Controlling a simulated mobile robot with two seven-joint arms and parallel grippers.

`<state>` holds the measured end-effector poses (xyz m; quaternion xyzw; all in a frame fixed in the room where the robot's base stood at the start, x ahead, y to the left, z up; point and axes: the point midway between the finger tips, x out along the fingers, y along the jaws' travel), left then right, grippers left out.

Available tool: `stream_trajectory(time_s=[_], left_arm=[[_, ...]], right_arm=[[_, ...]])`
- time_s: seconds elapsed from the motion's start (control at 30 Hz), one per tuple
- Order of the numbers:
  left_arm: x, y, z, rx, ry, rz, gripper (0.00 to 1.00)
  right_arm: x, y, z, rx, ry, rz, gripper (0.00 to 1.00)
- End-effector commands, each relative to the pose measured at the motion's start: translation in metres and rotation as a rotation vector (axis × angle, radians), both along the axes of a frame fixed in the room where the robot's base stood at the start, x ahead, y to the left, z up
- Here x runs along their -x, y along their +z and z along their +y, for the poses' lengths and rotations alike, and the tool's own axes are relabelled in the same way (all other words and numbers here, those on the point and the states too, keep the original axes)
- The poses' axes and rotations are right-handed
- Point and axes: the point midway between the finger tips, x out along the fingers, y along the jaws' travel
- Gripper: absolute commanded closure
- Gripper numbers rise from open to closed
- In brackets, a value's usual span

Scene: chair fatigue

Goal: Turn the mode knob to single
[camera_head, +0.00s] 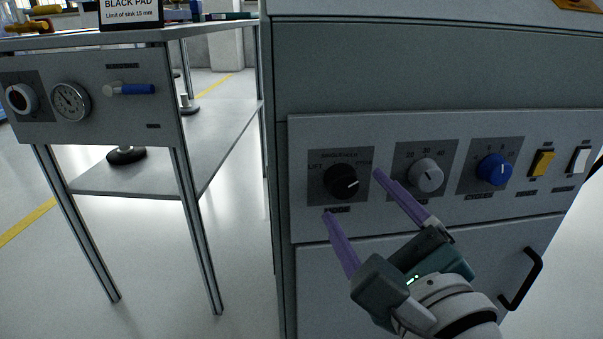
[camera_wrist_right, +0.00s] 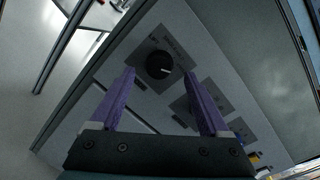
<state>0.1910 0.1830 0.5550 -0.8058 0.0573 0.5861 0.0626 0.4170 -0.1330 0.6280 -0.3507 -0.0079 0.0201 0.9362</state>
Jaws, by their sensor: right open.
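The black mode knob (camera_head: 341,181) sits on a dark square plate at the left of the cabinet's control panel. Its white pointer line points right and slightly up, towards the right-hand label; the small print around it is hard to read. My right gripper (camera_head: 351,192) is open, with its purple fingers reaching up to either side of the knob. In the right wrist view the knob (camera_wrist_right: 158,65) shows between and just beyond the open fingertips (camera_wrist_right: 159,75). I cannot tell whether either finger touches it. My left gripper is not in view.
Right of the mode knob are a grey knob (camera_head: 426,175), a blue knob (camera_head: 494,169), a yellow switch (camera_head: 542,162) and a white switch (camera_head: 579,160). A black door handle (camera_head: 522,279) sticks out below. A metal bench (camera_head: 165,180) with a gauge panel stands left.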

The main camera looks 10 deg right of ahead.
Motion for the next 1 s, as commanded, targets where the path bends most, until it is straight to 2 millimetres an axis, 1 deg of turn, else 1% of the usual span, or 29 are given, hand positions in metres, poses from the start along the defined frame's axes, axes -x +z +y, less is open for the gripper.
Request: stream_trajectory(time_s=[0.03,0.1,0.23,0.33,0.57,1.0], left_arm=[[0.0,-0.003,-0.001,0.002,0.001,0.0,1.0],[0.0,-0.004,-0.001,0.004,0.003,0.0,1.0],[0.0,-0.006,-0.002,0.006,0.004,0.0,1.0],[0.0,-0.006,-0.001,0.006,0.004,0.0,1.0],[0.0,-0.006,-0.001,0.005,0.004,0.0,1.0],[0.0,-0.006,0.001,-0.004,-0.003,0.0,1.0]], right_arm=[[-0.009,0.0,0.001,-0.003,-0.001,-0.003,0.2],[-0.019,-0.001,0.001,0.0,0.001,-0.002,0.2],[-0.03,0.0,0.001,-0.001,-0.001,-0.001,0.2],[-0.034,0.0,0.002,-0.001,0.001,0.001,0.2],[-0.034,0.0,0.002,0.0,0.001,0.001,0.22],[-0.033,0.0,0.002,0.0,0.001,0.001,0.71]])
